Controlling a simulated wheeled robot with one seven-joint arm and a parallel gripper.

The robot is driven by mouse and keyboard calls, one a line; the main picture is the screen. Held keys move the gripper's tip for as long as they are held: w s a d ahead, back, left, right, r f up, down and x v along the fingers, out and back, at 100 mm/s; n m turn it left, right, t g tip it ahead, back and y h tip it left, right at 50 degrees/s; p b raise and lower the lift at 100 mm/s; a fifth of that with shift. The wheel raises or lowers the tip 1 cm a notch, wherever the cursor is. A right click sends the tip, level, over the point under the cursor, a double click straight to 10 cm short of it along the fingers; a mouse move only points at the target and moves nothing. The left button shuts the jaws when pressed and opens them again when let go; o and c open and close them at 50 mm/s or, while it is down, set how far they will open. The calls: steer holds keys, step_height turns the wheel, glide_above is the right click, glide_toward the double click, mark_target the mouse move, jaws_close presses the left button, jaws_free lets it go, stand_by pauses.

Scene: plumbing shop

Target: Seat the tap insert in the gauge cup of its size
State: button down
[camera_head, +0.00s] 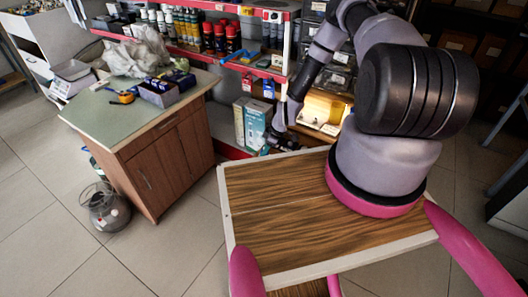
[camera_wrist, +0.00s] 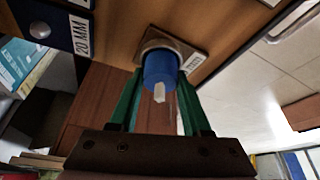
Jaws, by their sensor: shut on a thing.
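In the wrist view my gripper (camera_wrist: 161,74) has its green fingers closed on the sides of the tap insert (camera_wrist: 160,68), a blue body with a white square stem pointing toward the camera. Right behind the insert is a round grey gauge cup on a square plate (camera_wrist: 190,53), fixed to a wooden surface. The insert lines up with the cup and covers most of it; I cannot tell how deep it sits. In the head view my gripper (camera_head: 283,141) is at the lit shelf, and the insert is not discernible there.
A dark block (camera_wrist: 58,25) with a "20 MM" label stands left of the cup. A small white label (camera_wrist: 194,61) is beside the cup's plate. In the head view a green-topped cabinet (camera_head: 130,128) stands left, with boxes (camera_head: 251,124) on the shelf near my gripper.

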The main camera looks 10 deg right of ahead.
steer(key=shift+r, duration=0.3)
steer(key=shift+r, duration=0.5)
steer(key=shift+f, duration=0.55)
stand_by(1.4)
steer(key=shift+r, duration=0.55)
steer(key=shift+f, duration=0.85)
stand_by(0.7)
steer(key=c, duration=0.6)
jaws_free()
steer(key=shift+c, duration=0.2)
steer(key=shift+r, duration=0.15)
